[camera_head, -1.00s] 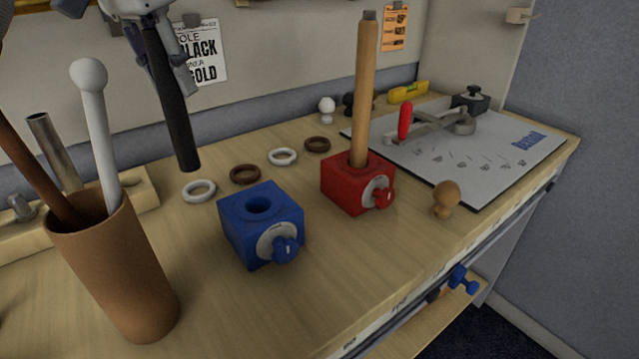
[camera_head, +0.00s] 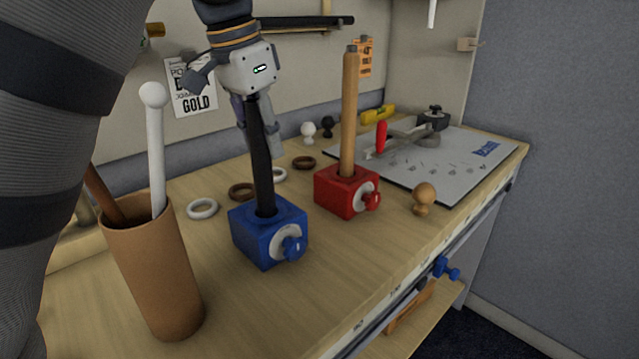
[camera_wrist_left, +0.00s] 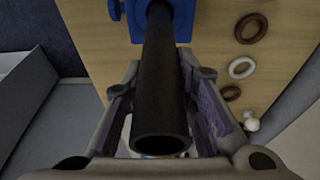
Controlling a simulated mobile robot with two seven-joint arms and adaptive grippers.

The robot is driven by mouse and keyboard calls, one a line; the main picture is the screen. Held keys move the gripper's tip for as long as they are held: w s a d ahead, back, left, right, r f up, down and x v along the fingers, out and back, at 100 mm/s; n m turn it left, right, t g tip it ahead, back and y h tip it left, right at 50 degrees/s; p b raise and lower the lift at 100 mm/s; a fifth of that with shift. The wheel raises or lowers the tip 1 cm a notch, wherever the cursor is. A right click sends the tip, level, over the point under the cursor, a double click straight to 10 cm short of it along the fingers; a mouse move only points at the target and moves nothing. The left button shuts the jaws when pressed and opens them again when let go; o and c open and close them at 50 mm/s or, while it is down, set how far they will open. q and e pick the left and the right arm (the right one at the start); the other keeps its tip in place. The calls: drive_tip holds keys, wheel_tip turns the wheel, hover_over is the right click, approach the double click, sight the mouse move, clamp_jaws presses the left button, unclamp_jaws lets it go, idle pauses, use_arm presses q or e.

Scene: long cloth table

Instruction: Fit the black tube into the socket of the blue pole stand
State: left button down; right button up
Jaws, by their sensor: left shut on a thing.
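The black tube (camera_head: 261,160) stands nearly upright in the head view, with its lower end at the socket in the top of the blue pole stand (camera_head: 268,233). The tube's lower end appears to be inside the socket; how deep I cannot tell. My left gripper (camera_head: 259,122) is shut around the upper part of the tube. In the left wrist view the tube (camera_wrist_left: 163,80) runs between the two fingers (camera_wrist_left: 160,110) toward the blue stand (camera_wrist_left: 185,22). My right gripper does not show.
A red stand (camera_head: 345,193) holding a wooden pole (camera_head: 350,115) is right of the blue one. A brown cup (camera_head: 155,270) with rods stands at left. Several rings lie behind, including a white ring (camera_head: 202,208). A grey board (camera_head: 450,165) lies at right.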

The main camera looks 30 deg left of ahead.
sight(246, 103)
use_arm(q)
drive_tip(key=shift+s+x, duration=0.25)
drive_tip(key=shift+x, duration=0.9)
drive_tip(key=shift+s+x, duration=0.25)
drive_tip(key=shift+x, duration=0.95)
drive_tip(key=shift+a+f, duration=0.15)
drive_tip(key=c, duration=1.3)
unclamp_jaws()
drive_tip(key=shift+f, duration=0.1)
drive_tip(key=v, duration=1.2)
